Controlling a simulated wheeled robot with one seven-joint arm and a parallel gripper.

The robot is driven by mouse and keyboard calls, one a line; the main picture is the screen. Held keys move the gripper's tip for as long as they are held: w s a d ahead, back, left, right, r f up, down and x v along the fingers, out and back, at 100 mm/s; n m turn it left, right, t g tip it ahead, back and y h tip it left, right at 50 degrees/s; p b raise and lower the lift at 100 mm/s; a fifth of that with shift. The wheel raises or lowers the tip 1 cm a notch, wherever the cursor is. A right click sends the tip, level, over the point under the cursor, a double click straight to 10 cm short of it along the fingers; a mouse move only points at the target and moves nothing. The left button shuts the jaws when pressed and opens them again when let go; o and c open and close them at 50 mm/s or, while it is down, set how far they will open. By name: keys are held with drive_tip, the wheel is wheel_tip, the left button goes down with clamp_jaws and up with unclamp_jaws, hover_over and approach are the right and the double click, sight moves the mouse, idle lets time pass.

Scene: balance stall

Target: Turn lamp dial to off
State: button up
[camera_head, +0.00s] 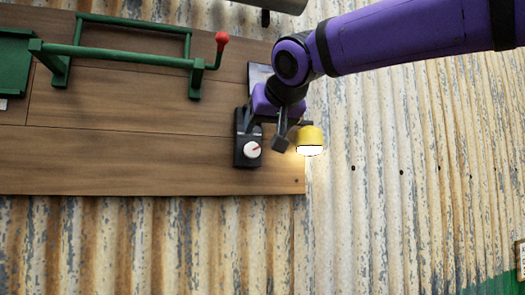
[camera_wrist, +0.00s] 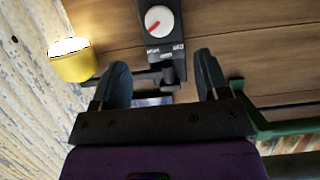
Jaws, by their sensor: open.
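The lamp dial (camera_head: 252,149) is a round white knob with a red pointer mark on a dark upright plate (camera_head: 241,160). Its mark points to the upper right in the head view. The dial also shows at the top of the wrist view (camera_wrist: 159,20), with small white labels on the plate, too small to read. The yellow lamp (camera_head: 311,135) right of the plate is lit; it shows at the left of the wrist view (camera_wrist: 72,66). My gripper (camera_head: 267,134) is open and empty, close to the dial's upper right. Its fingers (camera_wrist: 161,62) stand apart, clear of the knob.
The plate is on a wooden board (camera_head: 120,165) with a green frame (camera_head: 120,55) and a red-knobbed crank (camera_head: 221,42) at upper left. Corrugated, weathered metal sheeting (camera_head: 410,170) surrounds the board. The board below and left of the dial is clear.

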sight(253, 150)
drive_tip(key=x, duration=1)
drive_tip(key=shift+w+f, duration=0.15)
drive_tip(key=shift+c, duration=0.3)
drive_tip(key=c, duration=0.9)
drive_tip(key=shift+o, duration=0.2)
